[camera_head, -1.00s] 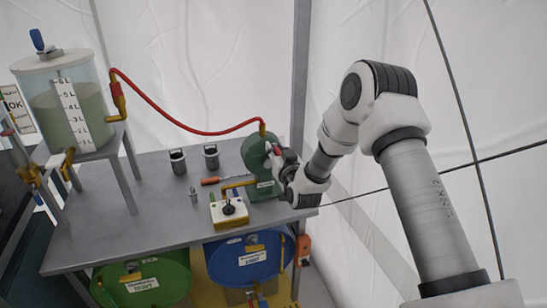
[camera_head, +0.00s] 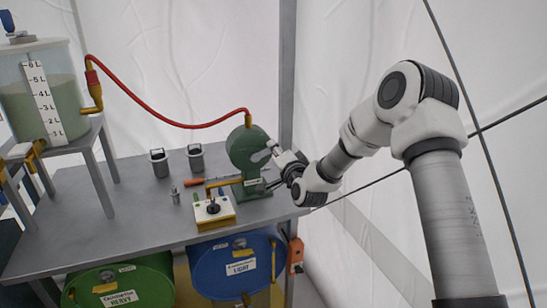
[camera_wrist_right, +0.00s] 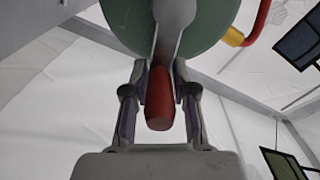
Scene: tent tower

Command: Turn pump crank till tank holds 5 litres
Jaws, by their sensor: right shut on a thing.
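The green pump (camera_head: 243,146) stands at the right end of the grey bench, with its crank on the side facing my right arm. My right gripper (camera_head: 275,160) is at the crank. In the right wrist view its fingers (camera_wrist_right: 160,98) are on both sides of the red crank handle (camera_wrist_right: 159,108), shut on it, with the grey crank arm (camera_wrist_right: 172,35) running up to the green pump wheel. My left gripper is not in view.
A red hose (camera_head: 150,110) arches from tank to pump. Green (camera_head: 135,280) and blue drums (camera_head: 215,275) sit below. A tent pole rises behind the pump.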

